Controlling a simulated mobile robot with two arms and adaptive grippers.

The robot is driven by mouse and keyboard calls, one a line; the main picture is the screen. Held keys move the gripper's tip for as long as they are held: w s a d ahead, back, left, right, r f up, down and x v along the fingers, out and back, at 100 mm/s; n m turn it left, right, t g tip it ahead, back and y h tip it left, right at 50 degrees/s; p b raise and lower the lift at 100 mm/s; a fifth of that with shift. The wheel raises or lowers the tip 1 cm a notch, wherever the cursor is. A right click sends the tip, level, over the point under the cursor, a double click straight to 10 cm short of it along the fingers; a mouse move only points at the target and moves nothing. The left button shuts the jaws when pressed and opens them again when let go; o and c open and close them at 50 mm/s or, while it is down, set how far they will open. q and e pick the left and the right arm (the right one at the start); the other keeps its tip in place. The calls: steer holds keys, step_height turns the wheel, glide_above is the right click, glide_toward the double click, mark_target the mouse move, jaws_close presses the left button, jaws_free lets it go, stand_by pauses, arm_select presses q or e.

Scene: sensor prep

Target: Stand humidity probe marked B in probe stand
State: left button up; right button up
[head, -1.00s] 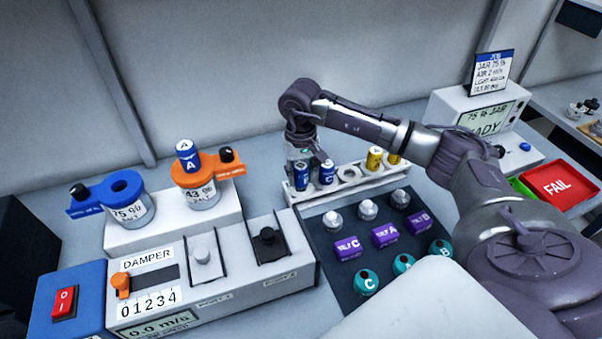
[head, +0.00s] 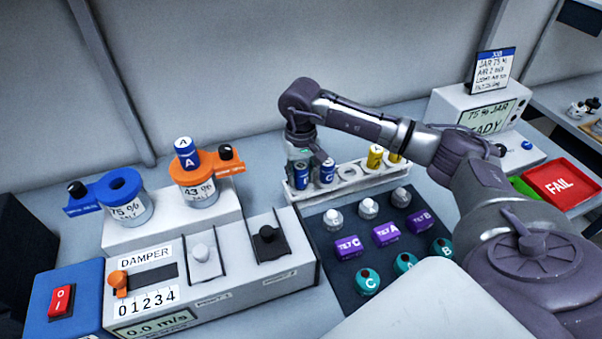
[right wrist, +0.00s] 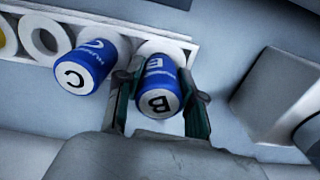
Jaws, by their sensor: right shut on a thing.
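The blue humidity probe marked B (right wrist: 158,92) is between the fingers of my right gripper (head: 303,158), which is shut on it. In the head view the probe (head: 301,176) is upright at the left end of the white probe stand (head: 340,189). The right wrist view shows the stand's pale ring around its far side; its lower end is hidden, so I cannot tell how deep it sits. The blue probe marked C (right wrist: 85,66) stands in the adjacent seat. The blue probe marked A (head: 186,153) is on the orange-lidded 43 % jar (head: 200,191). My left gripper is not in view.
Yellow probes (head: 375,156) stand at the stand's right end, with an empty ring (head: 349,173) before them. A dark mat (head: 330,252) with purple, teal and white-topped pieces lies in front. The damper box (head: 215,290) and blue-lidded jar (head: 124,204) are left.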

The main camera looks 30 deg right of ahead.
steer(key=shift+f+b, duration=0.55)
steer(key=shift+b, duration=0.25)
stand_by(0.5)
steer(key=o, duration=1.3)
steer(key=shift+r, duration=0.1)
steer(key=shift+c, duration=0.2)
steer(key=shift+o, duration=0.4)
steer(key=shift+o, duration=0.9)
steer(key=shift+r, duration=0.1)
steer(key=shift+r+p, duration=2.15)
steer(key=shift+r, duration=1.75)
